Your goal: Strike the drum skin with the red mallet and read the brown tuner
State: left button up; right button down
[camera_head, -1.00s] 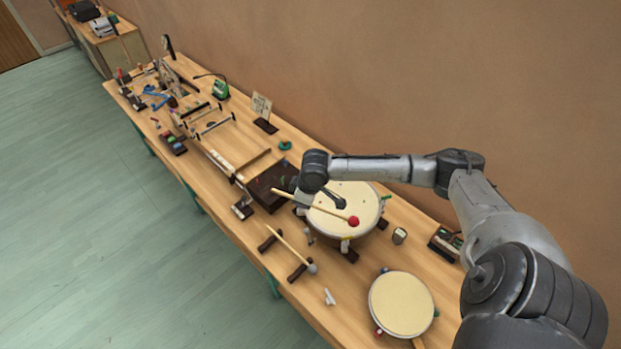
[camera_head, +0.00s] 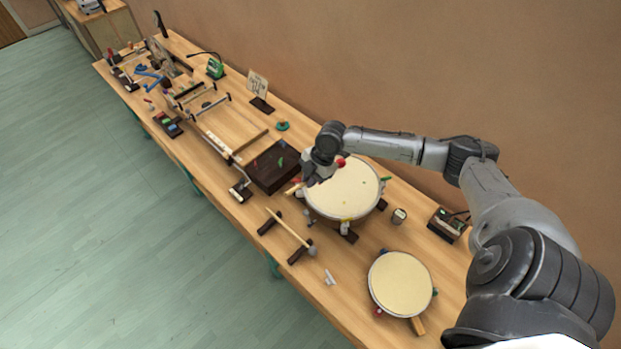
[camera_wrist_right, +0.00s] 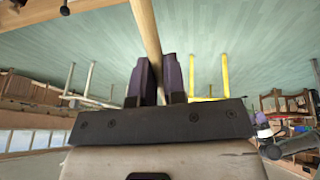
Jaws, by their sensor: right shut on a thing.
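The red mallet shows its red head (camera_head: 341,162) over the far side of the big drum, with its pale wooden handle end (camera_head: 293,188) at the drum's left. My right gripper (camera_head: 316,176) is shut on the handle, above the drum's left edge. In the right wrist view the handle (camera_wrist_right: 147,32) runs between the two dark fingers (camera_wrist_right: 160,78). The cream drum skin (camera_head: 346,192) is bare, and the mallet head looks apart from it, though its height is hard to judge. A small tuner-like device (camera_head: 399,216) stands right of the drum; its colour and reading are too small to tell.
A second, flat round drum (camera_head: 400,283) lies in front. Another mallet (camera_head: 290,231) rests on dark supports. A dark box (camera_head: 274,167) sits left of the drum, and a black box with a green part (camera_head: 448,224) stands near the wall.

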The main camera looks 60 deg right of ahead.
dwell(0.4)
jog(key=shift+r, duration=0.1)
jog(key=shift+p, duration=0.35)
notch_tip(320, 180, down, 5)
jog(key=b, duration=0.2)
jog(key=shift+b, duration=0.4)
